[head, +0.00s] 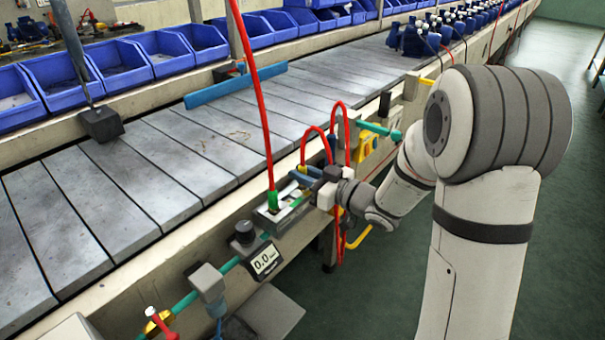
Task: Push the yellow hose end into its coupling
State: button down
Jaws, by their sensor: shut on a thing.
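My gripper (308,178) is at the line's front edge, near the middle of the view, with its fingers pointing left. It is shut on what looks like the yellow hose end (302,169), a small yellow collar at the foot of a looped red hose (314,130). The fingers hide most of it. Just below and left is a pale coupling block (264,220) on the front ledge. A green hose end (273,199) on another red hose stands upright at this block. The yellow end's own coupling is not clear, and I cannot tell whether the two touch.
A gauge reading 0.0 (265,259) and a black knob (245,231) sit left of the block. Another red hose loop (346,125) stands close behind my gripper. The slatted conveyor (150,160) is mostly clear. Blue bins (118,65) line the back.

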jog(key=shift+f+b, duration=0.4)
dwell(1.1)
jog(key=c, duration=1.3)
grip_release()
jog(key=shift+o, duration=0.7)
jog(key=v, duration=0.7)
